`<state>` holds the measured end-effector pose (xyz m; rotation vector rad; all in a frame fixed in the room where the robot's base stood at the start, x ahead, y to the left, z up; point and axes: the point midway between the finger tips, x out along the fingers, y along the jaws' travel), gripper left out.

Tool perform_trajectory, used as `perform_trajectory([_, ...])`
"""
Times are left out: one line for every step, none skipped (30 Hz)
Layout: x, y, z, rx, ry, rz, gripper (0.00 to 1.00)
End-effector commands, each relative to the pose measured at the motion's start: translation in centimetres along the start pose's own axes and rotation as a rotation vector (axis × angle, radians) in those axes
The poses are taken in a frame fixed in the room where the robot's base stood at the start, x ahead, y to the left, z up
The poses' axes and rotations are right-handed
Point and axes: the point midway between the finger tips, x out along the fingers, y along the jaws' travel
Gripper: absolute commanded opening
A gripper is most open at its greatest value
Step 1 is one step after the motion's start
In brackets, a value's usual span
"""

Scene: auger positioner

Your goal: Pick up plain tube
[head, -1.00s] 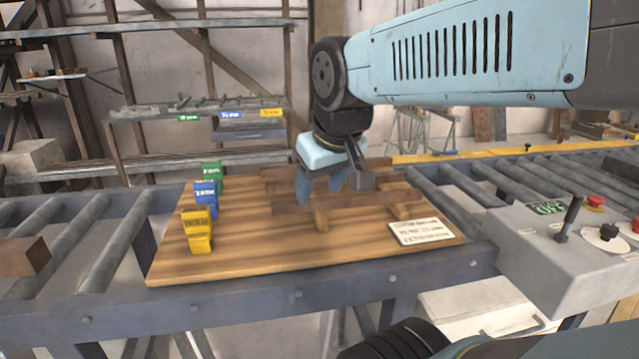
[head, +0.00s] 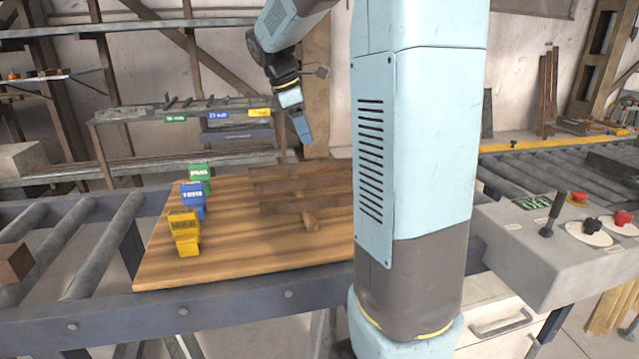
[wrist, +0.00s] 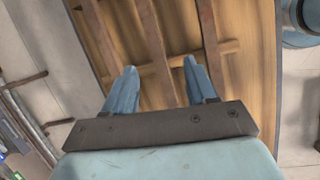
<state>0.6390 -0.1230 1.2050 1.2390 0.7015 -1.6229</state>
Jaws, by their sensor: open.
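I cannot make out a plain tube for certain in either view. Long thin grey pieces (head: 190,103) lie on the back shelf, above green, blue and yellow labels, too small to tell apart. My gripper (head: 303,132) is raised above the far side of the wooden board (head: 225,240), in front of the wall, pointing down. In the wrist view its two fingers (wrist: 160,72) are spread with nothing between them. Dark wooden bars (wrist: 155,50) on the board lie below and beyond them. My arm hides the board's right part in the head view.
Green (head: 199,178), blue (head: 192,200) and yellow (head: 184,232) labelled blocks stand along the board's left side. Roller conveyors (head: 85,245) flank it. A control box (head: 555,240) with a joystick and knobs stands at right.

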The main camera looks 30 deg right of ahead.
Motion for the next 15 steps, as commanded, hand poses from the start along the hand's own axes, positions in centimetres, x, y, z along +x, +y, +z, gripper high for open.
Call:
perform_trajectory([0.5,1.1,0.0,-0.036,-0.015,-0.013,0.56])
perform_trajectory([0.7,1.5,0.0,-0.057,-0.023,-0.020,0.56])
perform_trajectory([0.9,2.1,0.0,-0.081,-0.032,-0.028,0.56])
perform_trajectory([1.1,2.4,0.0,-0.098,-0.037,-0.033,0.56])
perform_trajectory([1.2,2.7,0.0,-0.110,-0.042,-0.037,0.56])
perform_trajectory([1.3,3.1,0.0,-0.125,-0.047,-0.041,0.56])
perform_trajectory([1.4,3.2,0.0,-0.134,-0.050,-0.044,0.56])
perform_trajectory([1.6,3.4,0.1,-0.140,-0.053,-0.047,0.56])
perform_trajectory([1.9,3.5,0.1,-0.146,-0.055,-0.049,0.56])
perform_trajectory([2.1,3.5,0.1,-0.149,-0.056,-0.051,0.56])
perform_trajectory([2.4,3.5,0.1,-0.151,-0.057,-0.051,0.56])
perform_trajectory([2.9,3.5,0.2,-0.151,-0.057,-0.052,0.56])
perform_trajectory([3.4,3.4,0.2,-0.151,-0.058,-0.053,0.56])
perform_trajectory([3.9,3.4,0.2,-0.151,-0.057,-0.053,0.56])
perform_trajectory([4.5,3.3,0.3,-0.150,-0.057,-0.053,0.56])
